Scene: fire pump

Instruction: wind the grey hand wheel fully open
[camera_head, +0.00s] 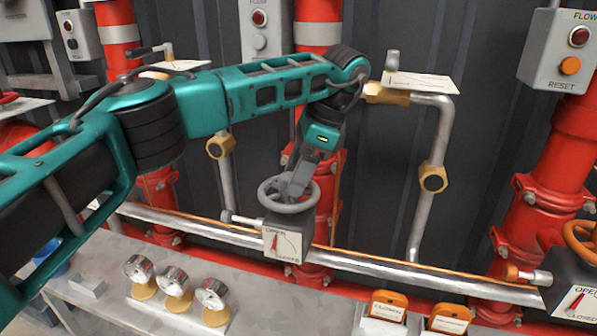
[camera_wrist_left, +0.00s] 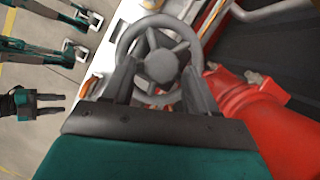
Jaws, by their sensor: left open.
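The grey hand wheel (camera_head: 289,194) sits on top of a grey valve box with an OPEN/CLOSED dial plate (camera_head: 284,244) in the middle of the head view. The dial's red pointer stands near the OPEN side. My left gripper (camera_head: 297,186) reaches down over the wheel from above. In the left wrist view the wheel (camera_wrist_left: 122,52) fills the top middle, with its hub and spokes facing me. The two fingers of my left gripper (camera_wrist_left: 160,85) are apart, at the near part of the rim. Whether they touch it I cannot tell. My right gripper does not show in the head view.
A silver pipe (camera_head: 385,270) runs along the wall behind the valve box. Red standpipes (camera_head: 530,215) rise on both sides. Several gauges (camera_head: 173,282) and orange-topped tags (camera_head: 388,304) stand in front. An orange wheel (camera_head: 583,240) is at the right edge.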

